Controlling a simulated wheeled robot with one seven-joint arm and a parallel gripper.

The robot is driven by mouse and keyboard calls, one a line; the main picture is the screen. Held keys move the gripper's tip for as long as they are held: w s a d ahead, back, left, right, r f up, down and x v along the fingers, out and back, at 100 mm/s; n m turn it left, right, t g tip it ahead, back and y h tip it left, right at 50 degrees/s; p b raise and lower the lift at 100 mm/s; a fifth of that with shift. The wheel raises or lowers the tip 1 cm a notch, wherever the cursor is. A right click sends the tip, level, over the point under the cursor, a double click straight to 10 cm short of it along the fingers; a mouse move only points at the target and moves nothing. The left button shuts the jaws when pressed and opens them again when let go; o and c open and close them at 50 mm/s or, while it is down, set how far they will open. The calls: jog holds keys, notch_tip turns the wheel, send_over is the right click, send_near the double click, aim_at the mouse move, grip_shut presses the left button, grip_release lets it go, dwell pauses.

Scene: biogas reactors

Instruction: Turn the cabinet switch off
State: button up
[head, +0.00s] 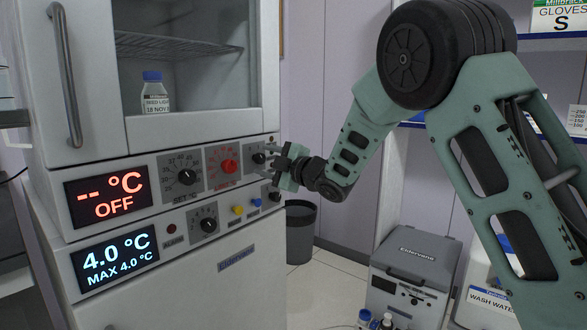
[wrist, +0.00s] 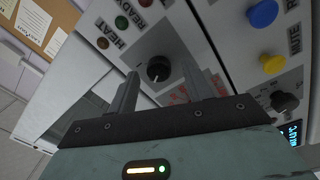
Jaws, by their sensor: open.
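The cabinet (head: 100,149) stands at the left. Its upper display (head: 108,196) reads "-- °C OFF" in red. A small black rotary switch (head: 258,157) sits at the right end of the upper panel, partly hidden by my gripper (head: 288,168). In the wrist view the switch (wrist: 158,69) is a round black knob with a pale pointer mark. My gripper (wrist: 165,80) faces the panel, open, with a finger on each side of the knob in the picture. Nothing is between the fingers that I can see being held; contact with the knob cannot be told.
A SET °C dial (head: 187,177) and a red limit dial (head: 228,166) are left of the switch. Below are a lower dial (head: 208,225), a yellow button (head: 238,210) and a blue button (head: 257,203). A bin (head: 300,232) and a grey Eldervane box (head: 412,275) stand to the right.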

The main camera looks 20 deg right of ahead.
jog(key=p+v, duration=0.1)
jog(key=v, duration=1.5)
jog(key=shift+s, duration=0.15)
jog(key=s+a+f+m+g+h, duration=0.5)
jog(key=s+a+f+m+g, duration=0.3)
jog(key=a+f, duration=0.25)
jog(key=s+a+f+m+g+h, duration=0.2)
jog(key=s+g, duration=0.2)
jog(key=s, duration=0.9)
jog(key=s+a+f+m+g+h, duration=0.15)
jog(key=s+g, duration=0.25)
jog(key=s, duration=1)
notch_tip(320, 180, up, 27)
jog(key=p, duration=2.7)
jog(key=shift+w+a+f+p, duration=0.2)
jog(key=shift+w+a+p, duration=0.1)
jog(key=shift+w+a, duration=0.05)
